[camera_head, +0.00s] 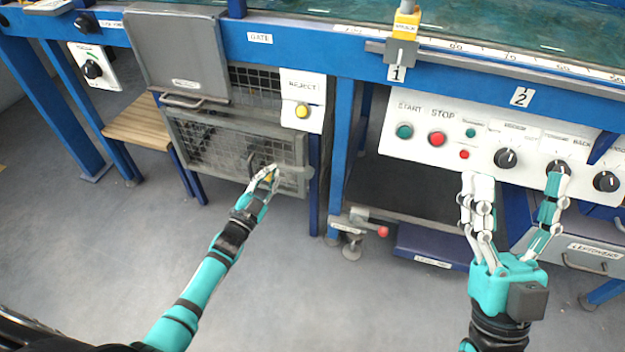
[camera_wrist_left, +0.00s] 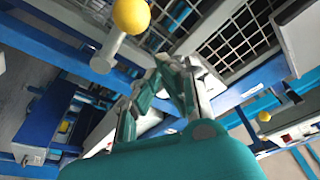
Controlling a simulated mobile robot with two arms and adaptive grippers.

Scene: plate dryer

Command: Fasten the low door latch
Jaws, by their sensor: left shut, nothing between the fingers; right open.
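The low mesh door (camera_head: 215,146) is a grey-framed panel under the blue rail. A grey latch bar (camera_head: 295,170) lies along its lower right, with a yellow knob (camera_head: 268,179) partly hidden by my left fingers. In the left wrist view, a yellow ball knob (camera_wrist_left: 131,14) on a grey stem stands close to the camera, upper left of the fingers. My left gripper (camera_head: 267,172) is shut and empty in front of the latch; it also shows in the left wrist view (camera_wrist_left: 178,68). Contact with the knob cannot be told. My right gripper (camera_head: 517,178) is open before the control panel.
A yellow REJECT button (camera_head: 302,111) is above the door's right end. A grey gate cover (camera_head: 177,52) hangs above the door. A control panel (camera_head: 480,140) with buttons and dials is at the right. A red-knobbed lever (camera_head: 383,231) sits low, right of the door. The floor in front is clear.

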